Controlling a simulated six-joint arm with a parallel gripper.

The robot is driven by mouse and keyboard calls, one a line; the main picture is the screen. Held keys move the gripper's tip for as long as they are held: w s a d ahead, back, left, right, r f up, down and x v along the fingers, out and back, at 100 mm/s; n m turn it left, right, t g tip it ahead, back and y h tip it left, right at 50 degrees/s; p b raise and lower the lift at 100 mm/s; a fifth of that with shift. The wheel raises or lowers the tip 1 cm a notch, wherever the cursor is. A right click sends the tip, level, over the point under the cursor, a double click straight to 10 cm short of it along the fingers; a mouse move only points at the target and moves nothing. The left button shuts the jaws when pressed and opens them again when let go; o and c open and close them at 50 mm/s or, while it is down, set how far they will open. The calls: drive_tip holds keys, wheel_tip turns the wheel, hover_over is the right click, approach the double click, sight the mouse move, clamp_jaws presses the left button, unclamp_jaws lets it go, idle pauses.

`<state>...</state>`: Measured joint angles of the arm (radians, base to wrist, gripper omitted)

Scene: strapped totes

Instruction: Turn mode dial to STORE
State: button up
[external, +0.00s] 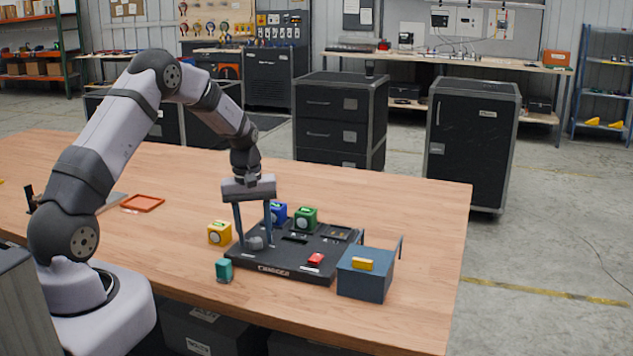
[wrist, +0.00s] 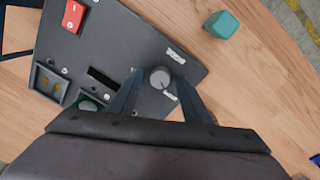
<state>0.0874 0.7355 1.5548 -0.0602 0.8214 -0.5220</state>
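The mode dial (external: 255,243) is a round grey knob at the front left of the dark charger panel (external: 290,268). In the wrist view the dial (wrist: 160,77) stands near the panel edge, with two small white labels close by, too small to read. I cannot tell which label the dial points to. My gripper (external: 256,242) points down at the panel. Its fingers are apart, one on each side of the dial, as the wrist view also shows (wrist: 159,76). I cannot tell whether either fingertip touches it.
A yellow block (external: 219,233) and teal block (external: 223,270) stand left. A blue-grey box (external: 364,282) stands right. An orange tray (external: 142,203) lies farther left.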

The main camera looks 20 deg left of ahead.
sight(253, 240)
drive_tip(key=shift+s+a+r+b, duration=0.1)
drive_tip(key=shift+r+b, duration=0.5)
drive_tip(key=shift+r, duration=1.25)
drive_tip(key=shift+a+r+b, duration=0.1)
drive_tip(key=shift+r+b, duration=0.45)
drive_tip(key=shift+r, duration=1.3)
drive_tip(key=shift+s, duration=0.15)
drive_tip(key=s+a+m, duration=0.1)
drive_tip(key=s, duration=0.3)
drive_tip(key=s+a+m, duration=0.1)
drive_tip(key=s, duration=0.3)
drive_tip(key=s+a, duration=0.1)
drive_tip(key=s, duration=0.3)
drive_tip(key=shift+s+r+m, duration=0.1)
drive_tip(key=shift+r+m, duration=0.05)
drive_tip(key=shift+m, duration=0.25)
drive_tip(key=s+a+f+m, duration=0.2)
drive_tip(key=s+f, duration=0.1)
drive_tip(key=s, duration=1)
drive_tip(key=shift+s+m+y, duration=0.2)
drive_tip(key=shift+m+y, duration=0.1)
wheel_tip(253, 240, down, 13)
drive_tip(key=b, duration=1.3)
drive_tip(key=shift+f, duration=0.15)
